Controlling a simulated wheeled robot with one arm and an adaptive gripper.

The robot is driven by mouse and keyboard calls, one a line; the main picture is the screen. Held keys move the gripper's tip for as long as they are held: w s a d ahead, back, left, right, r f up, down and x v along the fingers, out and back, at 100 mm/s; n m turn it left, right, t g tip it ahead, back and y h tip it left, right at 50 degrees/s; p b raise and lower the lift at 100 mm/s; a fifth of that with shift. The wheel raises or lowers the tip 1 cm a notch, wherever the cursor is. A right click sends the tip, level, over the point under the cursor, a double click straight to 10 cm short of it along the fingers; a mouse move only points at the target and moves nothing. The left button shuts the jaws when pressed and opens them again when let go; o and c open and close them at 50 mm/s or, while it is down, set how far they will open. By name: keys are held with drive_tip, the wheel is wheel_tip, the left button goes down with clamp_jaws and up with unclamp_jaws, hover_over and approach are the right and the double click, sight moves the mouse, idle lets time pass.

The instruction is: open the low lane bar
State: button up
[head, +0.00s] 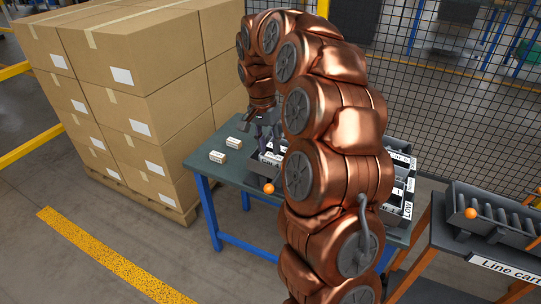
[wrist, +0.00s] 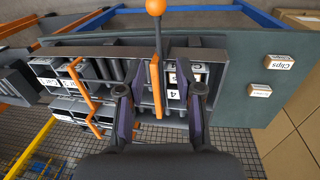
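In the wrist view my gripper (wrist: 160,100) is open, its two dark fingers wide apart. An orange bar (wrist: 156,90) lies between the fingers, with clear gaps on both sides; it hangs from a dark rod ending in an orange ball knob (wrist: 155,6). A second, bent orange bar (wrist: 85,92) is to the left over the lane rack. In the head view my gripper (head: 266,138) is over the rack's left end, and the knob (head: 268,189) is at its near side. A "Low" label (head: 408,210) is at the rack's right end. My arm hides much of the rack; I cannot tell which bar is the low lane's.
The rack stands on a green-topped table (head: 203,160) with blue legs. Small labelled boxes (head: 218,157) lie on its left. Stacked cartons (head: 150,90) stand left. A line cart (head: 500,262) with rollers and an orange knob (head: 471,213) is right. Mesh fencing is behind.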

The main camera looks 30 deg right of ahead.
drive_tip(key=shift+a+r, duration=0.1)
drive_tip(key=shift+r, duration=0.4)
